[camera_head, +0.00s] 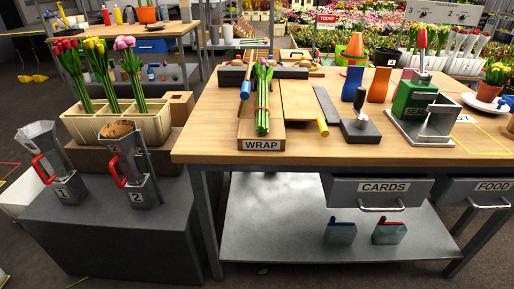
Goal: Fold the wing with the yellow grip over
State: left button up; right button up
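The wing with the yellow grip looks like a flat tan panel (299,103), lying open on the table to the right of the wrap board. Its yellow grip (323,126) is a short cylinder at the panel's front right corner. A bunch of green-stemmed tulips (263,100) with pink heads and a red band lies lengthwise on the wooden wrap board, whose front is labelled WRAP (262,145). A blue grip (246,84) shows along the board's left side; I cannot tell how its wing lies. Neither of my grippers is in view.
A dark flat strip (327,104) lies right of the panel, close to a grey block with an upright handle (361,129). Blue (353,84) and orange (377,85) holders stand behind. A green SEAL press (414,101) stands further right. The table front left (212,125) is clear.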

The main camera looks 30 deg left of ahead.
aim_at(300, 102)
jog(key=i+l+u, duration=0.1)
jog(key=l+u, duration=0.65)
jog(key=u, duration=0.25)
jog(key=l+u, duration=0.45)
